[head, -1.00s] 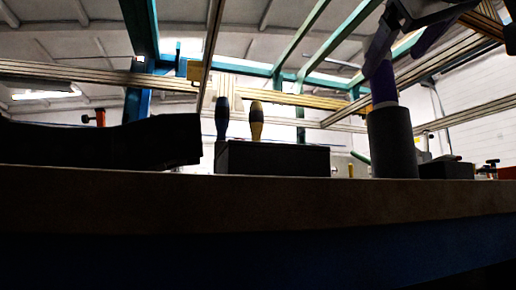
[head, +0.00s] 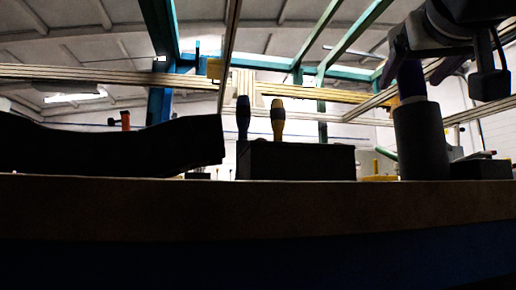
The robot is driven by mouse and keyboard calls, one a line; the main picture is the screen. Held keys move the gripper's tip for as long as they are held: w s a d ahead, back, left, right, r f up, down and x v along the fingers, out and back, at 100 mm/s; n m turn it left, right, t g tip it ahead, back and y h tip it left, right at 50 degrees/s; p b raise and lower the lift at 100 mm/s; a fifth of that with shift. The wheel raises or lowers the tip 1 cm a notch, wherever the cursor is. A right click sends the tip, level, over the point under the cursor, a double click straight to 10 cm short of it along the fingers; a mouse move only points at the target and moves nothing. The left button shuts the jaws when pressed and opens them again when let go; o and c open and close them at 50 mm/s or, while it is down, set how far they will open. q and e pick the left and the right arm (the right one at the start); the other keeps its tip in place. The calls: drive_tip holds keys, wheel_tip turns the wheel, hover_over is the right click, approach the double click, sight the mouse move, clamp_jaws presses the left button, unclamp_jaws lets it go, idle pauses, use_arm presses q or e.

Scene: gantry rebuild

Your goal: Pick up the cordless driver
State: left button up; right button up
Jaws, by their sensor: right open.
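A dark purple upright part (head: 409,82) rises from the top of a dark grey cylinder (head: 421,140) at the right of the bench; it may be the cordless driver, but the dim light leaves this unclear. My right gripper (head: 427,62) comes in from the top right, open. One purple finger overlaps the upper end of the upright part and the other hangs apart to its right. I cannot tell whether any finger touches it. My left gripper is not in view.
A dark block (head: 296,161) with a blue handle (head: 243,118) and a yellow handle (head: 278,119) stands mid-bench. A large black shape (head: 110,147) lies on the left. A low dark box (head: 480,169) is right of the cylinder. The bench edge (head: 250,210) crosses in front.

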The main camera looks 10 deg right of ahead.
sight(405, 88)
drive_tip(key=p+x, duration=0.1)
drive_tip(key=x, duration=0.3)
drive_tip(key=shift+w, duration=0.15)
drive_tip(key=shift+f, duration=0.1)
drive_tip(key=c, duration=1.3)
